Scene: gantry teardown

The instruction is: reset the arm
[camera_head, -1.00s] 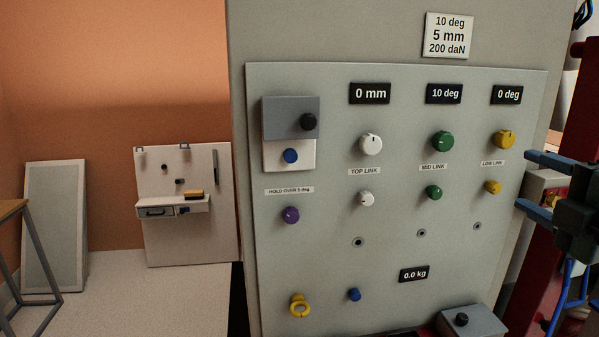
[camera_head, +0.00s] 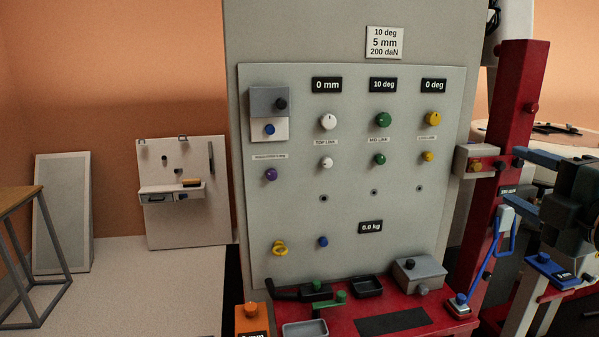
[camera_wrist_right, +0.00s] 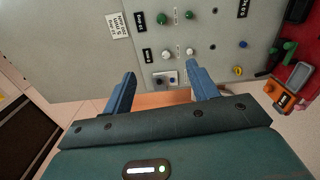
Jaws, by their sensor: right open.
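My right gripper (camera_head: 514,180) is at the right of the head view. Its two blue fingers are apart and empty, in front of the red post (camera_head: 510,130) as seen from here. In the right wrist view my open fingers (camera_wrist_right: 162,84) point toward the grey control panel (camera_wrist_right: 205,40), with nothing between them. In the head view the panel (camera_head: 300,220) carries white, green and yellow knobs under displays reading 0 mm, 10 deg and 0 deg. The purple knob (camera_head: 271,174) is at its left. My left gripper is not in view.
A blue loop handle (camera_head: 492,255) is by the post. The pale floor (camera_head: 150,290) at left is largely clear.

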